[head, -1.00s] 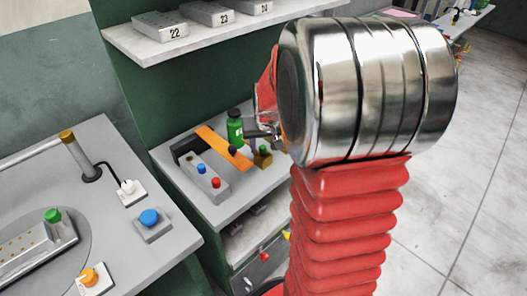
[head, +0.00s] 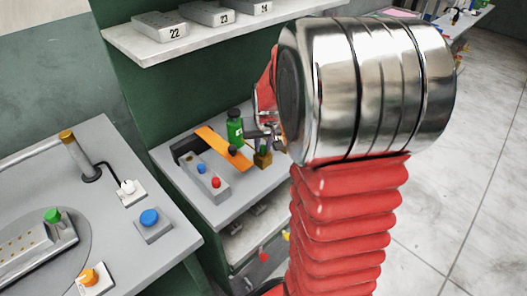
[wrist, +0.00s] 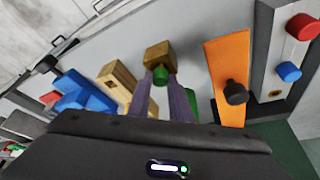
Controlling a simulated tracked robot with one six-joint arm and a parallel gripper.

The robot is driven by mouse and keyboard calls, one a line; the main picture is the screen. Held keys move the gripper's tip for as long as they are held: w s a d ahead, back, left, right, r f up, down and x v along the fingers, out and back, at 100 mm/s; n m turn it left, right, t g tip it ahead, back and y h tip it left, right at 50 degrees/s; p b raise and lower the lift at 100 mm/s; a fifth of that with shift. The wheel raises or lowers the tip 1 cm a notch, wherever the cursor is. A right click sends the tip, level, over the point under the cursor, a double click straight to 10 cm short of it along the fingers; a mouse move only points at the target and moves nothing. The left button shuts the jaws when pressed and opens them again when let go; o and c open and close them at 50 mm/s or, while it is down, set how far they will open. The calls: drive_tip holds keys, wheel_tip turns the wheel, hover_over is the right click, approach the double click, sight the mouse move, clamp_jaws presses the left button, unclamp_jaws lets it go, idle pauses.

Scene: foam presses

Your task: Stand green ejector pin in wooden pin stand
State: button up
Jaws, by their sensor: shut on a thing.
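The green ejector pin (wrist: 161,75) shows as a green end between my fingertips in the wrist view. My gripper (wrist: 162,88) is shut on it. A small brown block (wrist: 159,54), which looks like the wooden pin stand, is right at the pin in that view. In the head view the brown block (head: 263,160) sits on the grey bench, with the green of the pin (head: 264,150) just above it and my gripper (head: 274,140) beside it. I cannot tell whether the pin's lower end is inside the block or only over it.
An orange strip (wrist: 228,65) with a black knob and a grey box (head: 203,178) with red and blue buttons lie beside the block. A green bottle (head: 235,128) stands behind. A pale wooden piece (wrist: 117,80) and blue objects (wrist: 83,96) are close on the other side.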

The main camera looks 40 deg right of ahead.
sight(264, 148)
clamp_jaws()
wheel_tip(264, 148, up, 10)
idle(0.6)
drive_tip(key=shift+d, duration=0.1)
idle(0.4)
drive_tip(key=w+d, duration=0.1)
drive_tip(key=d, duration=0.9)
drive_tip(key=shift+d+r, duration=0.25)
drive_tip(key=shift+d, duration=0.15)
